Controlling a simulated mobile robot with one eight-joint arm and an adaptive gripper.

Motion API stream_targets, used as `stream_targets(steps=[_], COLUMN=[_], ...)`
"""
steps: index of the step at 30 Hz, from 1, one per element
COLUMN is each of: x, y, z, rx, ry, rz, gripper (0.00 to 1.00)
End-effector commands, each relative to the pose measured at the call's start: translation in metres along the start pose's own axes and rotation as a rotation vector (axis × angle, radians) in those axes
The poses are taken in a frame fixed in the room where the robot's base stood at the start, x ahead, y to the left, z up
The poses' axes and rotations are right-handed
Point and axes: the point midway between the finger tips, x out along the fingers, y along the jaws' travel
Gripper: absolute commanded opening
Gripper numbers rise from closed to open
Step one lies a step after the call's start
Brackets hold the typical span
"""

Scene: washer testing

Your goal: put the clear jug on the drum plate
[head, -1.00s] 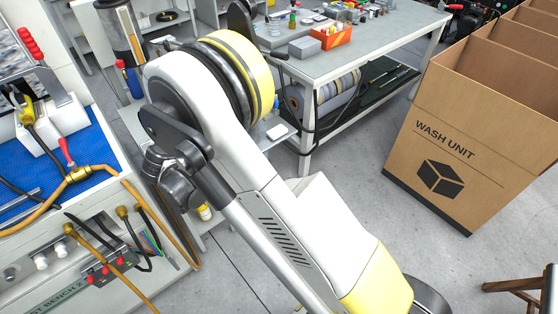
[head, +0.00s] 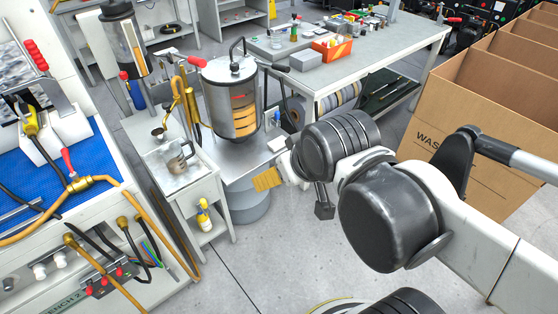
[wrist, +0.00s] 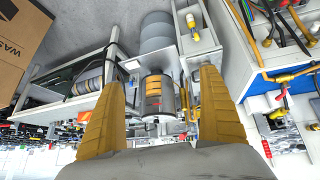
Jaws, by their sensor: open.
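The clear jug (head: 178,160), a small see-through vessel with a handle, stands upright on the small white cart's top, left of the drum. My gripper (head: 267,180) is right of the plate, apart from the jug.
The glass cylinder (head: 231,100) and brass pipes (head: 184,95) stand close behind the jug. A yellow bottle (head: 204,216) is on the cart's lower shelf. A workbench (head: 350,72) is behind, a cardboard box (head: 475,85) at right, and a blue-matted bench (head: 65,165) at left. The floor in front is clear.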

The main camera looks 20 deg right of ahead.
Motion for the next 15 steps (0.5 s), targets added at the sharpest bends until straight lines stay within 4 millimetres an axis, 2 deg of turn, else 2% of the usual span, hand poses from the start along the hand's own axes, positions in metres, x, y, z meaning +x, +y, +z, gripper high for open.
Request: stream_targets(steps=[1,7,11,14,15], x=[-0.002,-0.005,-0.003,0.003,0.008], y=[-0.001,-0.002,-0.003,-0.008,-0.011], z=[0.008,0.015,0.007,-0.015,-0.029], rx=[0.042,0.102,0.094,0.076,0.066], ry=[-0.003,-0.006,-0.001,0.016,0.026], rz=[-0.006,-0.016,-0.024,-0.047,-0.063], gripper=[0.87,0.26,0.23,0.23,0.23])
